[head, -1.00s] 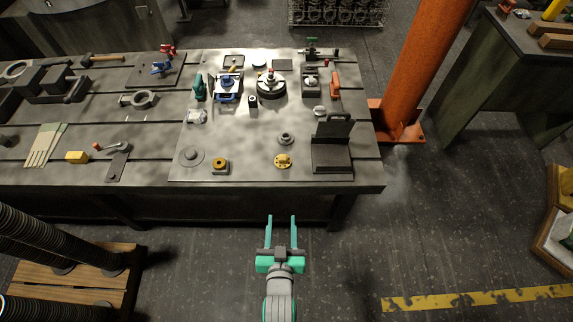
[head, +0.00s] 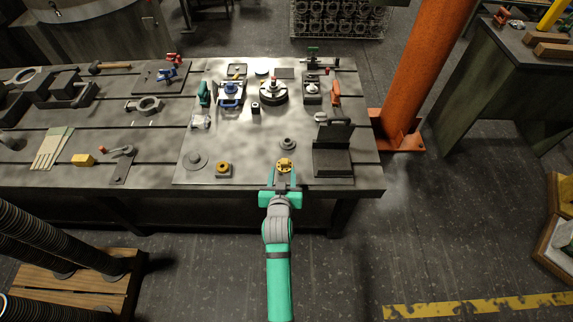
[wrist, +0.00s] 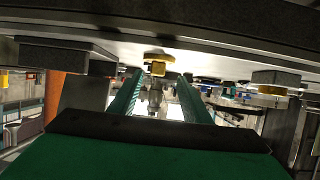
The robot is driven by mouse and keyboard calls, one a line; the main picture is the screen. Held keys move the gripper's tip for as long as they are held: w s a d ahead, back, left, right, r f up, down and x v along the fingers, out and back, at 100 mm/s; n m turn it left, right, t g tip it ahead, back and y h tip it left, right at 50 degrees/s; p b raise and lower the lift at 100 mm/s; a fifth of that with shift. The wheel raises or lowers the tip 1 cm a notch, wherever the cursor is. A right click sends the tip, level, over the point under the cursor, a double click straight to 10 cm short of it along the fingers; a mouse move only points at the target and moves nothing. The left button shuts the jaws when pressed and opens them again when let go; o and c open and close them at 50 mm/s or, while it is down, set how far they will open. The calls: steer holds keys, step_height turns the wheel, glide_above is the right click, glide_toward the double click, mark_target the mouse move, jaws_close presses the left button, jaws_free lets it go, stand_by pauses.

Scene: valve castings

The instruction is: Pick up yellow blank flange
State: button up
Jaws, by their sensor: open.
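The yellow blank flange (head: 285,163) lies near the front edge of the steel table, left of a dark angle plate. In the wrist view, which looks upside down, the flange (wrist: 158,57) shows ahead, lined up between my two teal fingers. My gripper (head: 283,177) is at the table's front edge, just in front of the flange. Its fingers are apart in the wrist view (wrist: 160,76) with nothing held. The fingers are hard to make out in the head view.
A grey block with a yellow ring (head: 222,170) stands to the left of the flange. A grey flanged part (head: 287,144) lies behind it. The dark angle plate (head: 332,160) stands close on the right. A flat grey disc (head: 194,160) lies further left.

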mark_target(284, 163)
steer(key=shift+w+d+f, duration=0.15)
steer(key=shift+w+d, duration=0.05)
steer(key=shift+w, duration=0.25)
steer(key=shift+w+d+f, duration=0.15)
steer(key=shift+w+d, duration=0.05)
steer(key=shift+w, duration=0.2)
steer(key=x, duration=0.4)
steer(key=shift+w+a+r, duration=0.2)
steer(key=shift+a+r, duration=0.05)
steer(key=shift+w+d+f, duration=0.1)
steer(key=shift+w+f, duration=0.15)
steer(key=shift+w, duration=0.2)
jaws_close()
steer(key=shift+w+d, duration=0.15)
steer(key=shift+d, duration=0.05)
